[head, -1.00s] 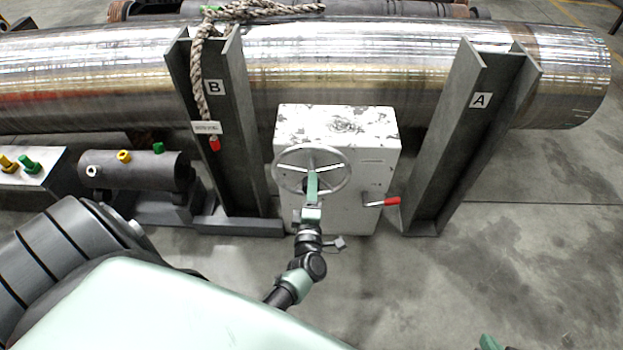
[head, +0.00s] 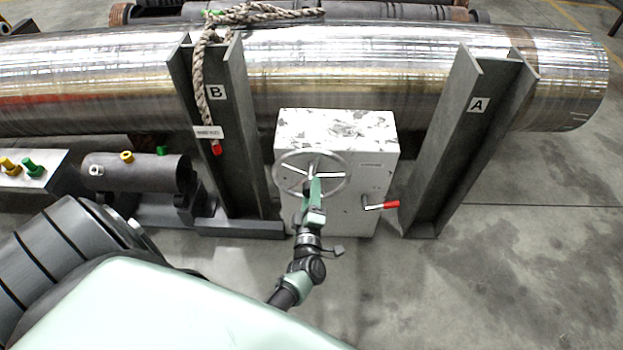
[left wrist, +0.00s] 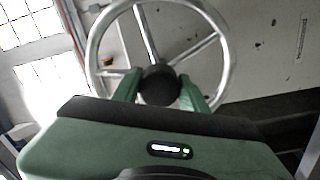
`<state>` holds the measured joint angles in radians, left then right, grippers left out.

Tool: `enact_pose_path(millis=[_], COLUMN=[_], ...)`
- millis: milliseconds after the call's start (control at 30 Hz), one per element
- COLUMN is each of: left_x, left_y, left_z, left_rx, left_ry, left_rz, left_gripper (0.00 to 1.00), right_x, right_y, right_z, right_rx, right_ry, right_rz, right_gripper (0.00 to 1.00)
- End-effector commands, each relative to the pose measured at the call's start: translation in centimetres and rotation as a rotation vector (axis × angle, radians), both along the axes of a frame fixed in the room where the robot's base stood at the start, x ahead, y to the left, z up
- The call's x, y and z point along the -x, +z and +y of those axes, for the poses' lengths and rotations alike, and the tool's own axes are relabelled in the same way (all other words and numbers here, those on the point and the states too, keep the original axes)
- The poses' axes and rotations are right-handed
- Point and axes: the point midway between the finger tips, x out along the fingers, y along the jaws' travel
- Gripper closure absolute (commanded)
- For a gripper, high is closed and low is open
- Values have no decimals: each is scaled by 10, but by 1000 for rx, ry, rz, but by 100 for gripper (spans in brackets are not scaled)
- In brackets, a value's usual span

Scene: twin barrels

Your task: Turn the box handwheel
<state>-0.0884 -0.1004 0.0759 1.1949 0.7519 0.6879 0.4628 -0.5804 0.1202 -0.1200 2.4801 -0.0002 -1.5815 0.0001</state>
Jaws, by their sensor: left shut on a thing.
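The box handwheel (head: 345,180) is a silver ring with spokes on the front of a white, scuffed box (head: 375,152). In the left wrist view the handwheel (left wrist: 222,75) fills the upper middle, with spokes running to a dark round hub (left wrist: 159,85). My left gripper (head: 314,182) reaches the wheel's middle from below. In the left wrist view its green fingers (left wrist: 160,92) sit on either side of the hub, shut on it. The fingers' contact is partly hidden. My right gripper is not in view.
A small crank with a red grip (head: 391,205) sticks out of the box's right side. Grey posts marked B (head: 235,150) and A (head: 465,140) flank the box before a large shiny cylinder (head: 350,75). A rope (head: 204,85) hangs on post B. Right floor is open.

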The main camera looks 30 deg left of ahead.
Motion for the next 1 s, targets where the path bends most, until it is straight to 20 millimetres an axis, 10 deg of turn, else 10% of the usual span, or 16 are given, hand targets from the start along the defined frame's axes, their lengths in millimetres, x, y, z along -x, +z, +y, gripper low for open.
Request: enact_pose_path(millis=[33, 67, 133, 467, 1000], left_x=[0, 0, 0, 2, 65], left_y=[-1, -1, -1, 0, -2], left_z=[-1, -1, -1, -1, -39], left_rx=[0, 0, 1, 2, 1], left_ry=[-1, -1, -2, -1, -2], left_rz=[2, 2, 1, 1, 1], left_gripper=[100, 49, 35, 35, 35], right_x=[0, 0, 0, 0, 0], right_y=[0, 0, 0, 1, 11], right_z=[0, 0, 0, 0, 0], right_rx=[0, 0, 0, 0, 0], right_ry=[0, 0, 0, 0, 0], right_rz=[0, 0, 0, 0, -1], right_gripper=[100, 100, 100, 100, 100])
